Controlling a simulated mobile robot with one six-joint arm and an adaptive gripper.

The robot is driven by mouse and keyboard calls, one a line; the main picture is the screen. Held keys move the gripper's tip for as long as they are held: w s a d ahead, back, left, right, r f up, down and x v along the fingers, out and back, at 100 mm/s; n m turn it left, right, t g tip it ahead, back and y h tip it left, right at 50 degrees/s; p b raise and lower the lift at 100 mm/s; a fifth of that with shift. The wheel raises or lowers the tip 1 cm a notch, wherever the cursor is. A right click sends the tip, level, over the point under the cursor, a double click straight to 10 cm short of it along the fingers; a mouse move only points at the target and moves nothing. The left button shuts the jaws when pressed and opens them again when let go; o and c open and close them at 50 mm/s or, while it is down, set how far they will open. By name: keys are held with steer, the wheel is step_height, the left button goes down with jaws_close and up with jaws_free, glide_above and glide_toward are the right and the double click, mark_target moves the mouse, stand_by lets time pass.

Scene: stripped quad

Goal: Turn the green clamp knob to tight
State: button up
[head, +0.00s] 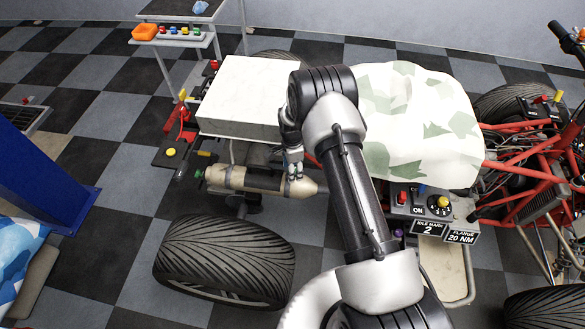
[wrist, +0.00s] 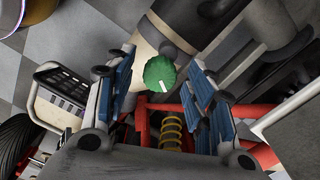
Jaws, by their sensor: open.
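The green clamp knob (wrist: 159,72) shows in the wrist view, round and ridged, with a short white mark near its lower edge. My gripper (wrist: 160,90) is open, with one blue-padded finger on each side of the knob in the picture. Gaps show between knob and fingers; I cannot tell how deep the knob lies between them. In the head view my gripper (head: 293,170) points down at the tan cylinder (head: 250,179) near its banded right part, and I cannot make out the knob under it.
A white box-like panel (head: 252,95) and a camouflage cover (head: 425,120) lie on the vehicle on either side of my arm. Red frame tubes (head: 530,180) are at the right. A control box (head: 420,201) has red and yellow knobs.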

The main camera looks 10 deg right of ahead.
step_height(320, 180, up, 12)
stand_by(0.6)
stand_by(0.4)
steer(key=s+r+n+t, duration=0.1)
steer(key=s+r+n, duration=0.4)
steer(key=r, duration=0.8)
steer(key=s+r+n+t, duration=0.1)
steer(key=s+r+n, duration=0.2)
steer(key=s+r, duration=0.7)
steer(key=s+r+n+t, duration=0.1)
steer(key=s+r+n, duration=0.3)
steer(key=s, duration=0.5)
steer(key=s+r+n+t, duration=0.1)
steer(key=s+r+n, duration=0.3)
steer(key=s, duration=0.6)
steer(key=shift+s+d+r+n+t, duration=0.2)
steer(key=shift+r+n+t, duration=0.15)
steer(key=shift+n, duration=0.35)
